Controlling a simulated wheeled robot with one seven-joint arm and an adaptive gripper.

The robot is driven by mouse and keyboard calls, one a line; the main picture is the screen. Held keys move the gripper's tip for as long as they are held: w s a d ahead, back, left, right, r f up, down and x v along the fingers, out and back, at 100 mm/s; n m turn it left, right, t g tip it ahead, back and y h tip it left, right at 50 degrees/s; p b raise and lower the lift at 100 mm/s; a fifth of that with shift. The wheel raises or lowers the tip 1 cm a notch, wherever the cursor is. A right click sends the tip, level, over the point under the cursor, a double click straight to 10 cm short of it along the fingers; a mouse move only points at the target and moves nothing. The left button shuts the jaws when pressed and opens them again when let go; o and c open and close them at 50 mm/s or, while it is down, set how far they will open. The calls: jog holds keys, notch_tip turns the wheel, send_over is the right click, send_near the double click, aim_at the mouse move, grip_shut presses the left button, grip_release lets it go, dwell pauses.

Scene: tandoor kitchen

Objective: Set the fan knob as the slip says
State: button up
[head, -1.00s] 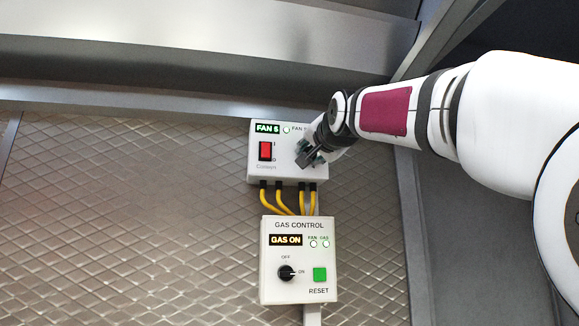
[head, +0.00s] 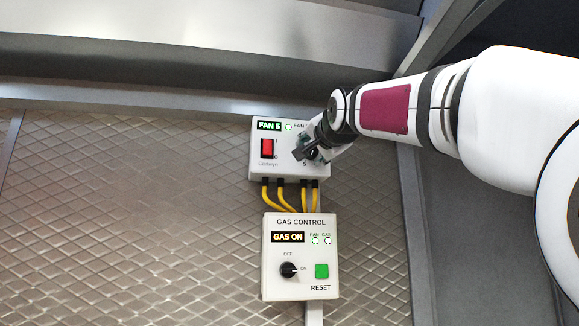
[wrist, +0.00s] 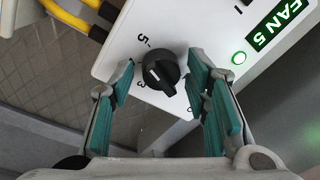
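The fan control box (head: 257,174) is a white box on the wall, with a green display (head: 269,126) reading FAN 5; that display also shows in the wrist view (wrist: 280,24). The black fan knob (wrist: 160,72) is on its face, with the numbers 5 and 3 legible beside it; its exact pointing is hard to read. My gripper (wrist: 160,87) is open, its teal-padded fingers on either side of the knob with small gaps visible. In the head view my gripper (head: 311,149) covers much of the knob. No slip is in view.
A red rocker switch (head: 267,148) sits left of the knob on the same box. Yellow cables (head: 283,195) run down to the gas control box (head: 273,250), which reads GAS ON and has its own black knob (head: 288,270) and a green reset button (head: 322,271). Quilted metal wall lies to the left.

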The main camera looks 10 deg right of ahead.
jog(key=shift+s, duration=0.1)
jog(key=s+f, duration=0.1)
jog(key=s, duration=1)
jog(key=shift+s, duration=0.4)
jog(key=shift+a, duration=0.1)
jog(key=shift+f, duration=0.1)
jog(key=s+f+n+g, duration=0.3)
jog(key=s+f, duration=0.5)
jog(key=f, duration=0.9)
jog(key=s+f+n+g, duration=0.4)
jog(key=s+f+g, duration=0.2)
jog(key=f, duration=1.2)
jog(key=s+f+n+g, duration=0.4)
jog(key=s+f, duration=0.6)
jog(key=f, duration=0.7)
jog(key=shift+s+d+f+g, duration=0.2)
jog(key=shift+s+d+g, duration=0.1)
jog(key=shift+g, duration=0.1)
jog(key=shift+w, duration=0.1)
